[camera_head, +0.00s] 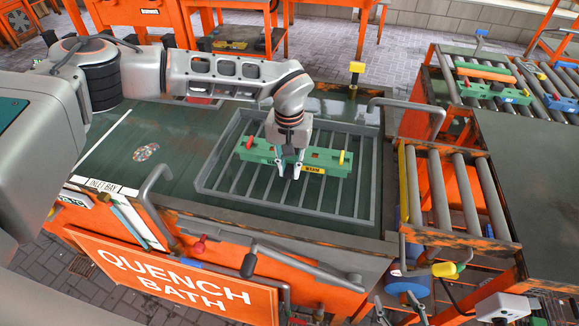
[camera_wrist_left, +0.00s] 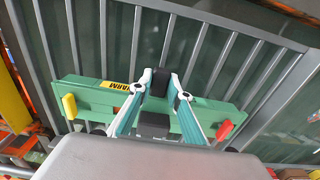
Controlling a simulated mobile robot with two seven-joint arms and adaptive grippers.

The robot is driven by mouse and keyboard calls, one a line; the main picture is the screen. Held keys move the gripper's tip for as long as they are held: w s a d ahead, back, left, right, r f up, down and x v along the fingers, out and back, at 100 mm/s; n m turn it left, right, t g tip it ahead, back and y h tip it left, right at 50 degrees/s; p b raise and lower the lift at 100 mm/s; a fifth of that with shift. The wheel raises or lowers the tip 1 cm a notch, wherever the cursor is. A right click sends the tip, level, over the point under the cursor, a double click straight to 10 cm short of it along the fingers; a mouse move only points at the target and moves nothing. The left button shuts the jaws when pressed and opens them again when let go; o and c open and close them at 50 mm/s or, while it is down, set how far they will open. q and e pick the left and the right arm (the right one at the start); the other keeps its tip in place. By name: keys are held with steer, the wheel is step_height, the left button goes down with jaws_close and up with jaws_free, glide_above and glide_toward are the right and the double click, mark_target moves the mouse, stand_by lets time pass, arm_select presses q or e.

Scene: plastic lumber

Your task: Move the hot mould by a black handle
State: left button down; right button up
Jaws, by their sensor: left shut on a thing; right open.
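A green mould (camera_head: 256,153) lies on the grey slatted rack (camera_head: 213,182) in the quench bath. It has red and yellow knobs and a yellow label that seems to read WARM. The mould also shows in the left wrist view (camera_wrist_left: 98,104). My left gripper (camera_head: 289,172) points down at its middle. In the left wrist view its fingers (camera_wrist_left: 160,84) are shut on a black handle (camera_wrist_left: 159,78) of the mould. The mould appears to rest on the slats; any small gap under it cannot be told. My right gripper (camera_head: 397,308) is open and empty at the bottom edge, partly cut off.
A roller section (camera_head: 454,190) stands right of the bath, with a dark green table (camera_head: 535,180) beyond it. Another green mould (camera_head: 490,92) with an orange part sits on rollers at the upper right. Grey bent rails (camera_head: 150,190) rise at the bath's edges. The bath's left deck is mostly clear.

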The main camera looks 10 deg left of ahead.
arm_select(q)
steer(key=shift+f, duration=0.15)
stand_by(0.8)
steer(key=c, duration=1.8)
jaws_free()
steer(key=shift+o, duration=0.4)
steer(key=shift+s+f, duration=0.1)
steer(key=shift+f, duration=0.05)
steer(key=o, duration=0.3)
steer(key=shift+r+p, duration=1.55)
steer(key=shift+r, duration=2)
